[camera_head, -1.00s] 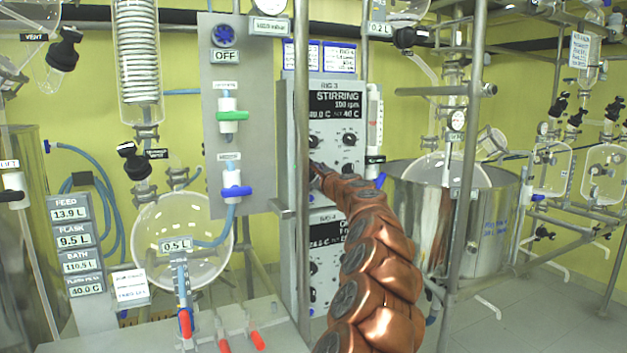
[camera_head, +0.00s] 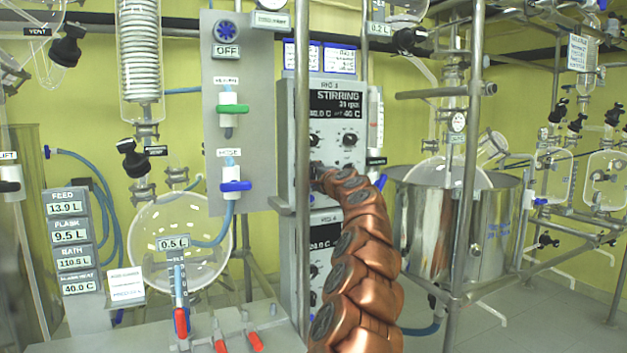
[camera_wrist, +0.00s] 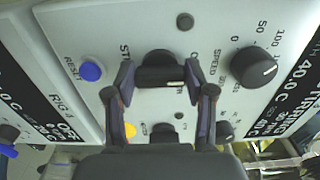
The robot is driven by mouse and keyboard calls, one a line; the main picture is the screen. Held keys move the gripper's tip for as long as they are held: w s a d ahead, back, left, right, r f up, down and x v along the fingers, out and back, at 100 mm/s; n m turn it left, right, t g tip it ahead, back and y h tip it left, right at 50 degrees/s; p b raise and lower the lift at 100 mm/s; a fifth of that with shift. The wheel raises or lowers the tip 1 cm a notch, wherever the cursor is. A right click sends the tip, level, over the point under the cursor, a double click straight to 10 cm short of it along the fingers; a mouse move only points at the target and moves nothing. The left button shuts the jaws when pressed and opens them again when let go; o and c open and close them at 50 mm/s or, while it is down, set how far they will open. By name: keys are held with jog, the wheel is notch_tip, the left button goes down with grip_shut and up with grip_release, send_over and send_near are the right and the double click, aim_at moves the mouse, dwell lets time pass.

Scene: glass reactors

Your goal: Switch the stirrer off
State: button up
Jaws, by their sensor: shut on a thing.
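The grey RIG-3 control box (camera_head: 314,150) has a black display (camera_head: 336,106) reading STIRRING, with a blurred rpm figure that looks like 31. In the wrist view my gripper (camera_wrist: 158,84) is shut on a black knob (camera_wrist: 160,68), with one finger on each side. A partly covered label beginning "ST" is beside it. The round speed knob (camera_wrist: 254,67), with its 0, 50 and 100 marks, is apart from the fingers, to the right.
A blue reset button (camera_wrist: 91,71) and a yellow button (camera_wrist: 129,130) are close to the fingers. A steel post (camera_head: 302,130) runs just left of my arm. A steel bath vessel (camera_head: 500,225) stands at right.

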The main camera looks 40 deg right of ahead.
jog(key=shift+f, duration=0.1)
dwell(0.4)
jog(key=o, duration=1.2)
jog(key=shift+c, duration=0.2)
